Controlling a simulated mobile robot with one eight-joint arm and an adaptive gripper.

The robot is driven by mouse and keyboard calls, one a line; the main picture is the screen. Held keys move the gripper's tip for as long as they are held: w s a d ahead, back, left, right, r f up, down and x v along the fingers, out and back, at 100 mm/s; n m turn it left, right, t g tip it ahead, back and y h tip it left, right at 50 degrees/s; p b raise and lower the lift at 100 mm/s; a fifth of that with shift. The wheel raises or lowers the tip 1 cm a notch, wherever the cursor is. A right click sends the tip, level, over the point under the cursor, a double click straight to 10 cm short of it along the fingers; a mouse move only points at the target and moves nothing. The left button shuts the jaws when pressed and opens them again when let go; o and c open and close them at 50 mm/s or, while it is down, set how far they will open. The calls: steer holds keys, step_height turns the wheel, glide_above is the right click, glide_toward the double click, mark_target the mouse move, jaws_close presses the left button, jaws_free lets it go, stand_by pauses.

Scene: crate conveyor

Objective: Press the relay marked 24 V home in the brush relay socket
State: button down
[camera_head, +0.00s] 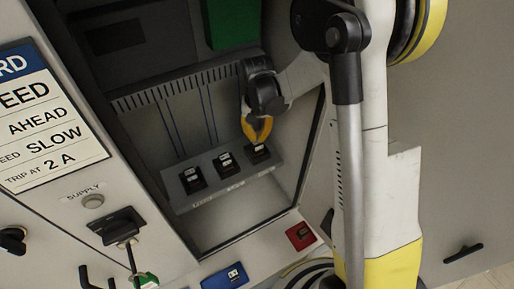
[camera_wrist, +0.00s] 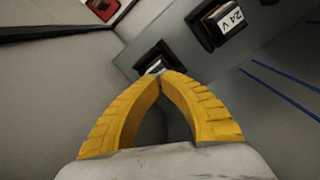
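A grey socket rail (camera_head: 205,197) inside the open cabinet holds three black relays with white labels. My gripper (camera_head: 257,140) has yellow fingers that point down at the rightmost relay (camera_head: 259,154). In the wrist view the fingertips (camera_wrist: 161,73) meet, right at a black relay (camera_wrist: 150,57). I cannot tell whether they touch it, and its label is partly hidden and unreadable. The relay marked 24 V (camera_wrist: 223,22) is its neighbour on the rail, upper right in the wrist view. It appears to be the middle relay (camera_head: 227,164) in the head view. How deep each relay sits is unclear.
A red block (camera_head: 300,236) and a blue block (camera_head: 225,277) are on the ledge in front. A slotted duct (camera_head: 170,88) and a green block (camera_head: 232,22) are above the rail. The cabinet's right wall is close to my arm.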

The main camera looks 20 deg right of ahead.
mark_target(257, 142)
steer(key=shift+f+b, duration=0.8)
steer(key=shift+f, duration=0.1)
steer(key=shift+r, duration=0.1)
stand_by(0.5)
steer(key=shift+r+p, duration=1.55)
steer(key=shift+r, duration=1.4)
steer(key=shift+s, duration=0.1)
